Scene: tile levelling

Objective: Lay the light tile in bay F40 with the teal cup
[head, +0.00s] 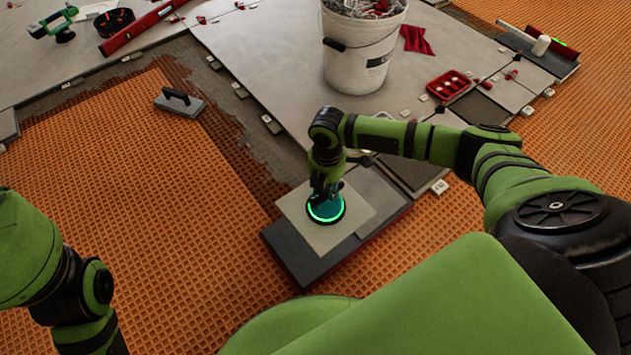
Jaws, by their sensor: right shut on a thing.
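The light tile (298,218) is a pale square lying flat on top of dark grey tiles (287,252). The teal cup (324,207), with a glowing green ring around its base, stands upright on the tile. My right gripper (327,188) is shut on the cup from above. The cup appears to touch the tile; I cannot tell whether the tile is lifted at all. My left arm shows at the lower left, but its gripper is out of view. Bay F40 cannot be told apart here; the small tags are too small to read.
Brown adhesive (240,150) covers a strip beside the laid grey tiles (265,60). A grey float (180,102) lies on orange matting (120,180). A white bucket (362,50), a red tray (449,85) and a red level (140,27) stand on the tiles.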

